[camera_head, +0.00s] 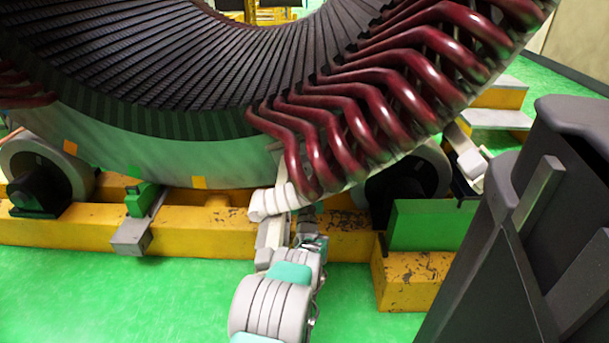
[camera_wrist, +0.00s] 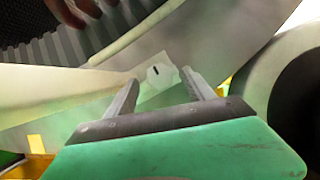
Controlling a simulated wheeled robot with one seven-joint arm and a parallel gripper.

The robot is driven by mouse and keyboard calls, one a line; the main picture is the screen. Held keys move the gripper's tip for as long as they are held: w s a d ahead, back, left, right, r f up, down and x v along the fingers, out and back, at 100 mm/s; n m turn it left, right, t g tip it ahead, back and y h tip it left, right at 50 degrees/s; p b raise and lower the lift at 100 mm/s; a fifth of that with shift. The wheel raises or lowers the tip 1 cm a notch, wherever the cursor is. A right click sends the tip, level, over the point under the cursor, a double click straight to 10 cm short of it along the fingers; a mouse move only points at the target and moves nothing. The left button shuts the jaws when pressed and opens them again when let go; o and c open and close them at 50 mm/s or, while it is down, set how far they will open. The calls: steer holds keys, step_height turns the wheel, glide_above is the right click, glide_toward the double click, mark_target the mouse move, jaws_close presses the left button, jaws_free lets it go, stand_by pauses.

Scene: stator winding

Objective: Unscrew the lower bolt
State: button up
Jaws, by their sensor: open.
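The bolt (camera_wrist: 160,75) shows in the wrist view as a pale, many-sided head with a dark slot. It sits on a light plate at the side of the stator. My gripper (camera_wrist: 160,80) is open, with one finger on each side of the bolt head in the picture. I cannot tell how far the fingertips stand from the head or whether they touch it. In the head view the stator (camera_head: 150,145) with its dark red coils (camera_head: 345,130) fills the upper part. There my arm reaches up to its lower edge, and the gripper and bolt cannot be made out.
A worn yellow beam (camera_head: 200,235) runs below the stator. A roller (camera_head: 45,175) stands at its left. A green block (camera_head: 430,225) is right of my arm. In the wrist view a large round grey part (camera_wrist: 290,90) lies close on the right. The green floor is clear at left.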

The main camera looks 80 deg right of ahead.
steer(key=x, duration=0.2)
steer(key=b+x, duration=0.1)
steer(key=x, duration=0.1)
steer(key=shift+f+b, duration=0.25)
steer(key=shift+b, duration=0.05)
steer(key=shift+d+r, duration=0.2)
steer(key=shift+d, duration=0.05)
steer(key=shift+c, duration=0.4)
jaws_close()
